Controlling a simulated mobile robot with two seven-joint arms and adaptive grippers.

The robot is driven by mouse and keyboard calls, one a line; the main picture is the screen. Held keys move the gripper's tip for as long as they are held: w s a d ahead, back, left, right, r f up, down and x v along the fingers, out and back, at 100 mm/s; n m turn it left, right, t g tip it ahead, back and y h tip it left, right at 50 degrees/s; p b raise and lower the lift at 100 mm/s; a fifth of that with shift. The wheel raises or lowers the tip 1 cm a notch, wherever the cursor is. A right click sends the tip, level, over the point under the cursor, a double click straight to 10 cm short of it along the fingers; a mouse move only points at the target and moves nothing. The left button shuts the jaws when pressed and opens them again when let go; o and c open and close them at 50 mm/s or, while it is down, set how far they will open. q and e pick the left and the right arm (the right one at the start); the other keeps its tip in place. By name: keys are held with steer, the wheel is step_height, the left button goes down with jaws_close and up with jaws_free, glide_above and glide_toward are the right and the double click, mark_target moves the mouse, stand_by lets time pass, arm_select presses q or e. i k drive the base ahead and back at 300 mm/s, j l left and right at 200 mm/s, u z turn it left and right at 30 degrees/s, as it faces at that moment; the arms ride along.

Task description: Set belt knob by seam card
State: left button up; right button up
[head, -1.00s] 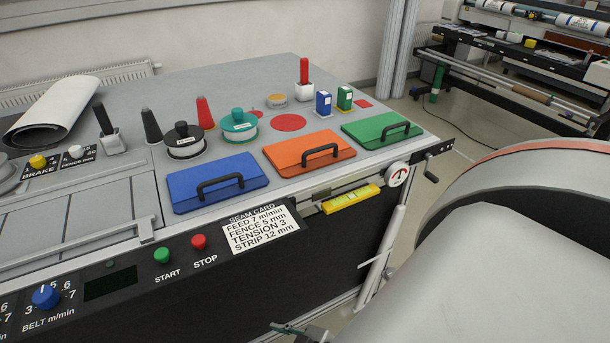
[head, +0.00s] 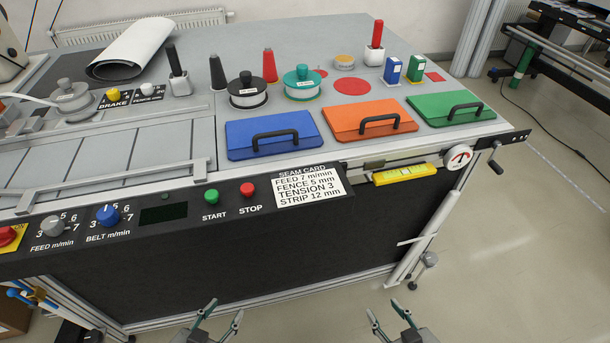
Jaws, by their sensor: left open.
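The belt knob (head: 107,216) is blue, on the black front panel at left, above the label BELT m/min. Its white mark points roughly upward; the figures 3, 5, 6 and 7 show around it, but the exact setting is unclear. The white seam card (head: 309,187) is right of the STOP button and reads FEED 7 m/min, FENCE 5 mm, TENSION 3, STRIP 12 mm. My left gripper (head: 226,308) is open and empty at the bottom, well below and right of the knob. My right gripper (head: 386,310) is open and empty, further right.
A grey feed knob (head: 52,226) and a red-and-yellow switch (head: 10,238) lie left of the belt knob. A dark display (head: 163,213), green START (head: 211,196) and red STOP (head: 248,189) buttons lie to its right. Clear floor shows before the panel.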

mark_target(108, 215)
steer(key=u, duration=1.4)
